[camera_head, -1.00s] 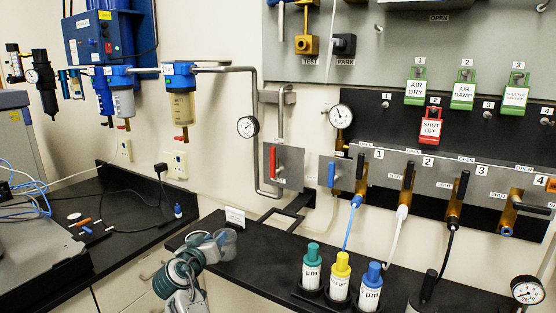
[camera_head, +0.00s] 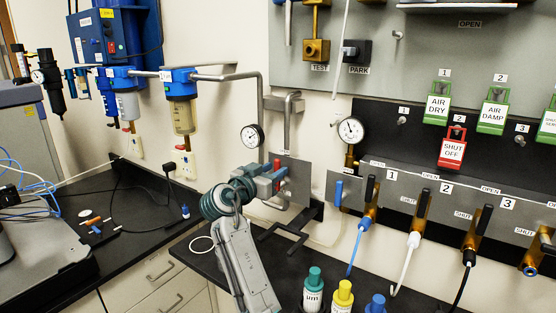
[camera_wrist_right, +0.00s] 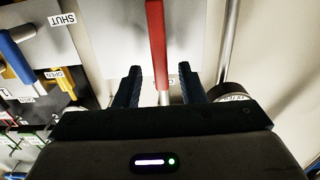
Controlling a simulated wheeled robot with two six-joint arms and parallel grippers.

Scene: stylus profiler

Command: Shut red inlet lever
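The red inlet lever (camera_head: 276,166) is on a grey wall plate (camera_head: 298,178), left of centre in the head view. My right gripper (camera_head: 276,180) is at the plate and hides much of the lever there. In the right wrist view, the red lever (camera_wrist_right: 157,45) is a long straight handle, with its near end between the two dark fingers of my right gripper (camera_wrist_right: 163,80). The fingers are apart, with a gap visible on each side of the handle. Whether either touches it farther in is unclear. My left gripper is not in view.
A pressure gauge (camera_head: 252,136) and vertical pipe stand just left of the plate. A blue lever (camera_head: 339,192) and brass valves with black handles (camera_head: 422,204) are to the right. Capped bottles (camera_head: 343,293) stand on the black bench below.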

